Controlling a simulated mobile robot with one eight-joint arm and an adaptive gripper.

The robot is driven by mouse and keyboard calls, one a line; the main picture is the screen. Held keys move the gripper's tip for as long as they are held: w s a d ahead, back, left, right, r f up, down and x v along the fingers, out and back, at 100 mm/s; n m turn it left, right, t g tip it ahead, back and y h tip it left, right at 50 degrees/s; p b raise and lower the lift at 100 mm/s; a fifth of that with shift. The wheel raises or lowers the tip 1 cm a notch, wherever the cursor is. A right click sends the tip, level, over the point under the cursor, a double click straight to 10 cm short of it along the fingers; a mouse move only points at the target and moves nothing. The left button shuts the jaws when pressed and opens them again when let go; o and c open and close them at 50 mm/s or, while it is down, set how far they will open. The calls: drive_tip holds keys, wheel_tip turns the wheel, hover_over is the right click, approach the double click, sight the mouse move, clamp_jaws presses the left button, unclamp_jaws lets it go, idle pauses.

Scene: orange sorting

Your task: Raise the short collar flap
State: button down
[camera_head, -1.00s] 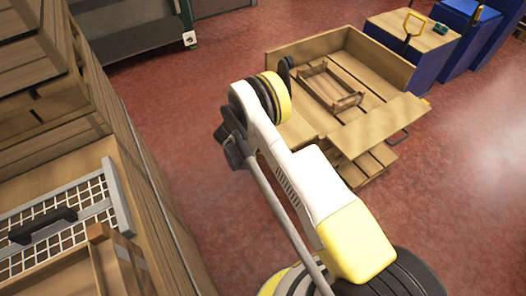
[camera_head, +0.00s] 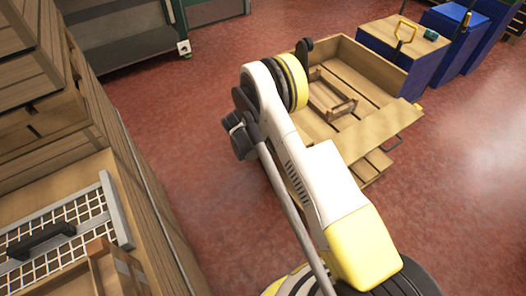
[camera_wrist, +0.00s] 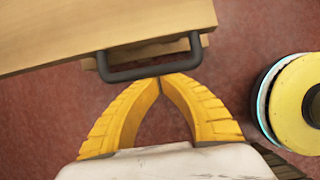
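In the head view a wooden pallet collar (camera_head: 372,60) stands on the floor, with a folded-down panel (camera_head: 378,136) on its near side. A dark handle (camera_head: 394,146) sits on that panel. In the wrist view a wooden flap (camera_wrist: 100,30) carries a dark bar handle (camera_wrist: 150,72). I cannot tell whether this is the same panel. My gripper (camera_wrist: 160,80) has two yellow fingers whose tips meet at the handle's lower edge. I see no part of the handle between the fingers, and cannot tell whether they touch it. My arm hides the gripper in the head view.
A small wooden crate (camera_head: 332,95) lies inside the collar. Blue boxes stand behind right, one with a wooden top (camera_head: 405,32). A shelf with a wire-mesh basket (camera_head: 65,220) fills the left. Red floor (camera_head: 470,190) is clear at right and centre left.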

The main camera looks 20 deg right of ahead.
drive_tip(key=w+d+r+g+y+p, duration=0.1)
drive_tip(key=w+d+r+y+p, duration=0.15)
drive_tip(key=d+r, duration=0.4)
drive_tip(key=w+d+r+g+y+p, duration=0.1)
drive_tip(key=d+r+y+p, duration=0.2)
drive_tip(key=r, duration=0.6)
drive_tip(key=w+d+r, duration=0.2)
drive_tip(key=d+r, duration=0.1)
drive_tip(key=d, duration=0.6)
drive_tip(key=shift+w+d, duration=0.3)
drive_tip(key=shift+w, duration=0.05)
drive_tip(key=shift+d, duration=0.1)
